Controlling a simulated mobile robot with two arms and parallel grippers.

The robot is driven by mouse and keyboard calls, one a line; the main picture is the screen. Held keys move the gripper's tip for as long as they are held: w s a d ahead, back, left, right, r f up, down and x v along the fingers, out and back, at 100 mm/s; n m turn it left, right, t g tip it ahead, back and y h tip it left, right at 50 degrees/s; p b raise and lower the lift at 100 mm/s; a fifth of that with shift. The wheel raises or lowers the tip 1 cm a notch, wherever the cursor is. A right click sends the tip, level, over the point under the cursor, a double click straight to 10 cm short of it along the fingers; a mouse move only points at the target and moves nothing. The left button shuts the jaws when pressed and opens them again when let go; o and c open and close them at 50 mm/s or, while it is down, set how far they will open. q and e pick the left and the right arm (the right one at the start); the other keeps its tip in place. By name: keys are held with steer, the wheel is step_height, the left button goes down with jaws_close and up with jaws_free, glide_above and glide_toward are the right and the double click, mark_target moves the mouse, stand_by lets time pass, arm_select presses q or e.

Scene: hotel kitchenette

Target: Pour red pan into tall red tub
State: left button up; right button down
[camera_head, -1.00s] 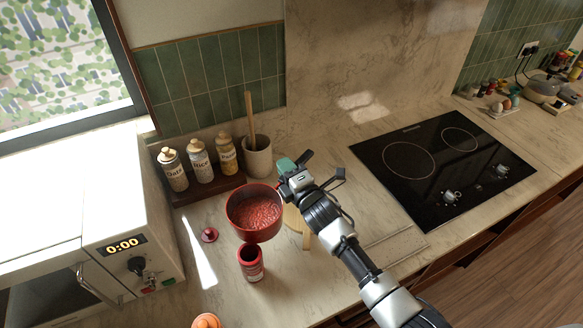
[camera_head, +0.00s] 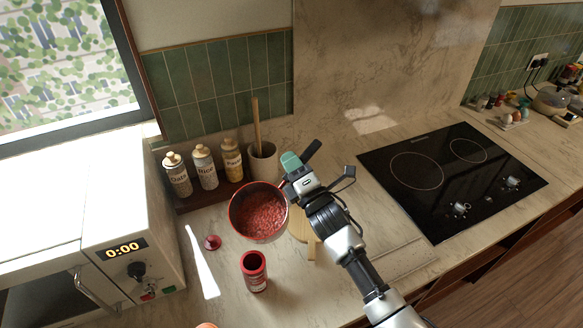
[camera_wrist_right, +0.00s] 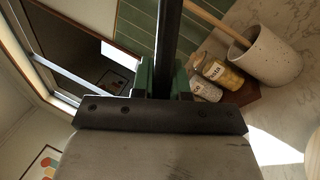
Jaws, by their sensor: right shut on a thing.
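The red pan (camera_head: 236,226) is held in the air, its round opening turned toward the head camera, so it is tilted. Red bits (camera_head: 264,215) lie inside it. The tall red tub (camera_head: 255,280) stands upright and open on the counter, below the pan in the head view. The two look apart, and I see no bits falling. The pan itself is not clear in the right wrist view. My left gripper is out of view.
Labelled jars (camera_head: 205,168) and a utensil crock (camera_head: 263,163) stand behind the pan. A small red lid (camera_head: 212,242) lies left of the tub. A white appliance (camera_head: 130,235) is at left, a black cooktop (camera_head: 450,185) at right. A wooden board (camera_head: 311,248) lies under my arm.

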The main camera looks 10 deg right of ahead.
steer(key=shift+s+a+r+n+t+y+b, duration=0.1)
steer(key=shift+s+r+n+t+y+b, duration=0.2)
steer(key=shift+r+n+y, duration=0.3)
steer(key=shift+s+a+r+n+t+y+b, duration=0.1)
steer(key=shift+s+r+n+t+y+b, duration=0.2)
steer(key=shift+r, duration=0.35)
steer(key=shift+s+a+r+n+y+b, duration=0.15)
steer(key=shift+s+r+n+y+b, duration=0.25)
steer(key=shift+s+r+n+y, duration=0.25)
steer(key=shift+s+a+r+n+y+b, duration=0.15)
steer(key=shift+s+r+n+y+b, duration=0.3)
steer(key=shift+n, duration=0.4)
steer(key=s+a+n+g+y+b, duration=0.3)
steer(key=s+n+g+y+b, duration=0.3)
steer(key=n, duration=1.1)
steer(key=s+a+n+g+y+b, duration=0.3)
steer(key=s+n+g+y+b, duration=0.2)
steer(key=s+n+g+b, duration=0.9)
steer(key=shift+s+a+n+g+y+b, duration=0.4)
steer(key=shift+s+n+g, duration=0.7)
steer(key=shift+n+g, duration=1.45)
steer(key=shift+m+g, duration=0.65)
steer(key=shift+g, duration=0.2)
